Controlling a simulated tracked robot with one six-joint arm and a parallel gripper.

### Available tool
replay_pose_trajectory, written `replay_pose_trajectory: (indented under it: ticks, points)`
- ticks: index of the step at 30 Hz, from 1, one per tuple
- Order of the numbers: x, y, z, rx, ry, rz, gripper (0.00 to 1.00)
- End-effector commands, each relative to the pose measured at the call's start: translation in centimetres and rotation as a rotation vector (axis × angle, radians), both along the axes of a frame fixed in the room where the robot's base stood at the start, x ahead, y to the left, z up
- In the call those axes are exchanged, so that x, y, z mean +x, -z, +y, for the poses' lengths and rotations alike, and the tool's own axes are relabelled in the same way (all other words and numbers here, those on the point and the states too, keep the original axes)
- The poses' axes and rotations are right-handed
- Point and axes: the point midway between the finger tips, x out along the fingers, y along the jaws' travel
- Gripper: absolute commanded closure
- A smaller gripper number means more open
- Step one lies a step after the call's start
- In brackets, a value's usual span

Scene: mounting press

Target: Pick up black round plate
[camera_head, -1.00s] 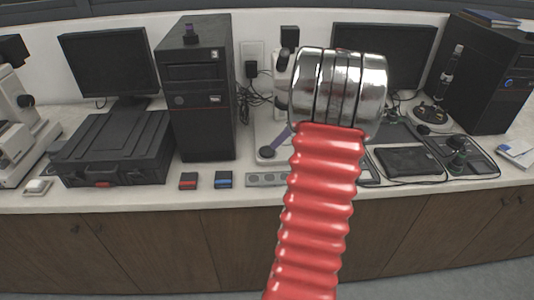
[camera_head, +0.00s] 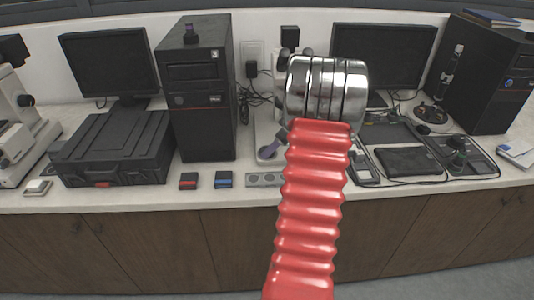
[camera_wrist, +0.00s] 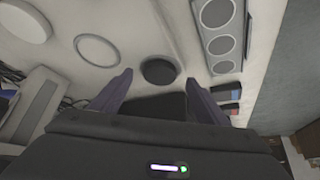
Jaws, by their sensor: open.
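The black round plate (camera_wrist: 158,71) lies flat on the white base of the press in the wrist view. It shows between the tips of my gripper's two purple fingers (camera_wrist: 159,78). The fingers are spread, with clear gaps on both sides, and hold nothing. In the head view the plate (camera_head: 264,154) is a small dark disc on the press base. One purple finger shows just above and right of it. The rest of my gripper is hidden behind my red and chrome arm. I cannot tell the height left between fingertips and plate.
A grey strip with round wells (camera_wrist: 219,42) lies beside the press base, near the counter edge. A white disc (camera_wrist: 24,20) and a pale ring (camera_wrist: 98,50) are at the left. A black computer tower (camera_head: 200,100) and small red (camera_head: 188,181) and blue (camera_head: 223,180) boxes stand nearby.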

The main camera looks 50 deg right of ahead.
Motion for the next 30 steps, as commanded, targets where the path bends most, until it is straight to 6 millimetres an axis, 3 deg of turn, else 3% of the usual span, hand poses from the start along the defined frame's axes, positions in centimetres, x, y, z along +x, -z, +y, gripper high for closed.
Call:
replay_pose_trajectory:
  ticks: [6, 22, 30]
  points:
    - [1.1, 1.8, 0.2, 0.0, 0.0, 0.0, 0.32]
    - [1.1, 1.8, 0.1, 0.0, 0.001, 0.0, 0.32]
    - [1.1, 1.8, 0.1, 0.0, 0.001, 0.0, 0.49]
